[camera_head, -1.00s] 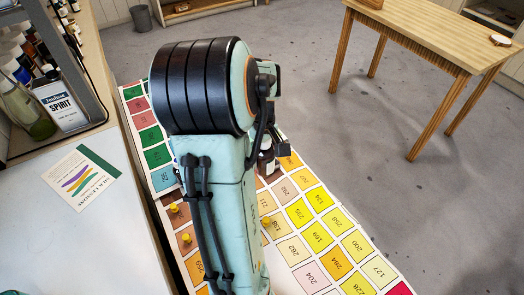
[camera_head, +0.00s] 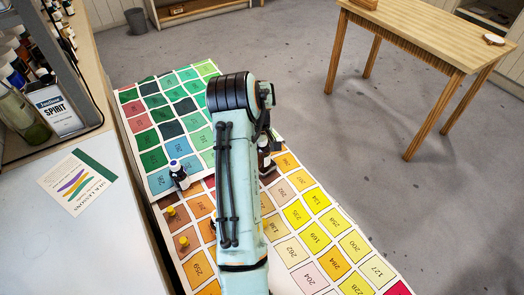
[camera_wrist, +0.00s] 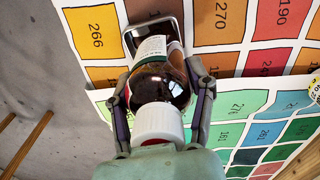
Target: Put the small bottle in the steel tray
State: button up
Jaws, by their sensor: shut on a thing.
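The small bottle is brown glass with a white cap and a white and green label (camera_wrist: 150,48). In the wrist view it sits between the two fingers of my gripper (camera_wrist: 160,92), which is shut on it. The steel tray (camera_wrist: 131,42) is a small rectangle with a shiny rim, just beyond the bottle's far end; the bottle covers part of it. I cannot tell whether the bottle touches the tray. In the head view, the dark bottle (camera_head: 264,158) shows partly beside my arm, which hides most of my gripper; I cannot make out the tray there.
A dark bottle with a bluish cap (camera_head: 179,175) stands left of my arm on the colour charts (camera_head: 318,237). Small yellow pegs (camera_head: 184,242) stand nearby. A pale worktop (camera_head: 100,240) with a card lies left. A wooden table (camera_head: 430,42) stands far right.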

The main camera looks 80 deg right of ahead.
jog(key=shift+f, duration=0.35)
jog(key=o, duration=1.2)
jog(key=shift+o, duration=0.2)
jog(key=shift+r, duration=0.1)
notch_tip(320, 180, up, 13)
jog(key=shift+a+f, duration=0.1)
jog(key=shift+f, duration=0.05)
jog(key=shift+w, duration=0.1)
